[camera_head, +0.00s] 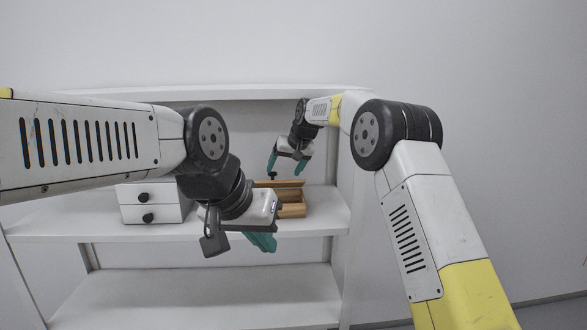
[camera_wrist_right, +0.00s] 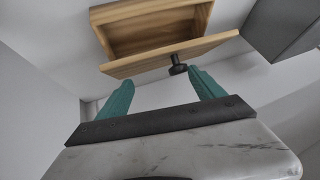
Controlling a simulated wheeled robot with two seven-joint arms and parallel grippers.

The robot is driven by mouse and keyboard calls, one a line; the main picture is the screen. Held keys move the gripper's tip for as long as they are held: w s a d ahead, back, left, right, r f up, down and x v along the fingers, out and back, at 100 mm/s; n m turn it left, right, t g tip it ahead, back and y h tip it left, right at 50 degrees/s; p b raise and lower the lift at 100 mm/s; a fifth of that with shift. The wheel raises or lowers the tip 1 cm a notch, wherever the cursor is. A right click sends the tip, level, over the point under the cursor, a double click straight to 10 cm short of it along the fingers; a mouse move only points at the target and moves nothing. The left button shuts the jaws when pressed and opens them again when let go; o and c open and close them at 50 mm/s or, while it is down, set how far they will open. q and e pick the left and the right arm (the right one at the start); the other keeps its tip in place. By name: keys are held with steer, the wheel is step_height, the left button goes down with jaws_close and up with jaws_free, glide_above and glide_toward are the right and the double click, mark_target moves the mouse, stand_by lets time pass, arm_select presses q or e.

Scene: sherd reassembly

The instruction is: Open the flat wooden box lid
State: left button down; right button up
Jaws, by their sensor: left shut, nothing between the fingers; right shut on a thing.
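The wooden box (camera_head: 292,209) stands on the shelf, partly hidden by my left arm. In the right wrist view the box (camera_wrist_right: 103,14) shows its hollow inside. Its flat lid (camera_wrist_right: 150,62) stands out from the box at an angle, and the lid also shows in the head view (camera_head: 284,184). A black knob (camera_wrist_right: 178,68) sits on the lid. My left gripper (camera_head: 262,242) is shut and empty, in front of the box.
A white drawer unit (camera_head: 150,204) with black knobs stands on the same shelf (camera_head: 100,232), left of the box. A lower shelf (camera_head: 220,300) shows below. The shelf's right side panel is close to the box. My left forearm crosses in front of the unit.

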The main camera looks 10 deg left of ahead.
steer(key=shift+t, duration=0.3)
steer(key=d+r, duration=0.1)
steer(key=r, duration=0.1)
steer(key=s+d+r, duration=0.1)
steer(key=d+r, duration=0.1)
steer(key=shift+d, duration=0.2)
steer(key=shift+s+d+r, duration=0.1)
steer(key=shift+s+r, duration=0.1)
steer(key=shift+s, duration=0.3)
steer(key=shift+s+d+r, duration=0.1)
steer(key=shift+s+r, duration=0.1)
steer(key=shift+s, duration=0.25)
steer(key=shift+a+f, duration=0.1)
